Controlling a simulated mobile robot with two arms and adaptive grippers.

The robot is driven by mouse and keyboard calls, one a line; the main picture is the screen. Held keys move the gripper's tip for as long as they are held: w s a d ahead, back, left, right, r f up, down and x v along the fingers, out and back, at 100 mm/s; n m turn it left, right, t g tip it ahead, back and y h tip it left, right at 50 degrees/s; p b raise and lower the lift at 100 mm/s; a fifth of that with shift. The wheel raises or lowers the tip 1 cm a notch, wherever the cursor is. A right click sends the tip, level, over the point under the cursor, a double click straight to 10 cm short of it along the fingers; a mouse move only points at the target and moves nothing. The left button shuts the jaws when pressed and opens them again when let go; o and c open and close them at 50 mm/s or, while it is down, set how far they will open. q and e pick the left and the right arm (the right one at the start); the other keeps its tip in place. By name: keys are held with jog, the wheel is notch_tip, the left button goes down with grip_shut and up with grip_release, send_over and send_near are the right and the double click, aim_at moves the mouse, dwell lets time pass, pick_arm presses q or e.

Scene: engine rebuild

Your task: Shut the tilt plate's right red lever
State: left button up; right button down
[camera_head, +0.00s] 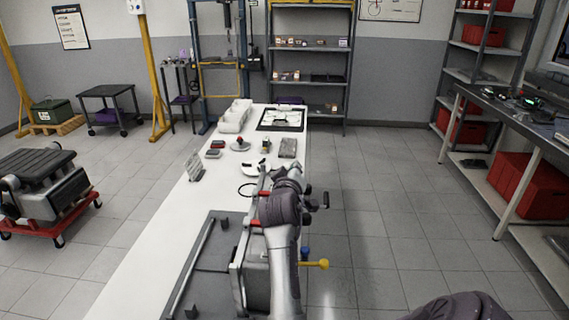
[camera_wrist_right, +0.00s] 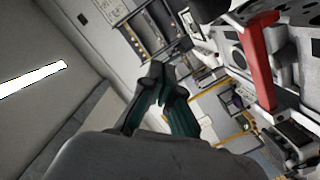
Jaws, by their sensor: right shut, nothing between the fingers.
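The tilt plate (camera_head: 236,272) stands on edge at the table's right side, largely hidden behind my right arm. Two small red parts show beside the arm: an upper red lever (camera_head: 263,193) and a lower one (camera_head: 256,223). In the right wrist view a long red lever (camera_wrist_right: 260,65) stands out from grey metal at the upper right; I cannot tell which of the two it is. My right gripper (camera_wrist_right: 168,88) is shut and empty, with the lever to its right and a visible gap between them. My left gripper is out of view.
A yellow-knobbed handle (camera_head: 322,264) sticks out right of the table. Open floor lies between the table and the right-hand workbench (camera_head: 520,125).

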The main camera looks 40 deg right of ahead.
jog(key=shift+s+d+f, duration=0.2)
jog(key=shift+s+f, duration=0.05)
jog(key=shift+f, duration=0.25)
jog(key=shift+s+d+f, duration=0.25)
jog(key=shift+f, duration=0.3)
jog(key=shift+s+d+f, duration=0.2)
jog(key=shift+s+f, duration=0.05)
jog(key=shift+f, duration=0.25)
jog(key=shift+r, duration=0.1)
